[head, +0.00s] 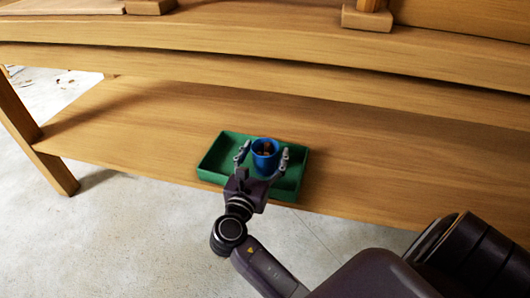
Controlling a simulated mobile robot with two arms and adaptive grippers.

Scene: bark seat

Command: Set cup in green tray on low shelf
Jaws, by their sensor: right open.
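A blue cup (265,161) stands upright in the green tray (222,157), right of the tray's middle. Something brown shows inside the cup. The tray rests on the low wooden shelf (160,125) near its front edge. My right gripper (264,153) is open, with one finger on each side of the cup. I cannot tell whether the fingers touch the cup. My gripper and wrist hide part of the tray's front. My left gripper is not in view.
A thick wooden beam (250,62) of the upper level runs across above the shelf. A wooden leg (40,150) stands at the left. The shelf is bare on both sides of the tray. Pale concrete floor (130,240) lies in front.

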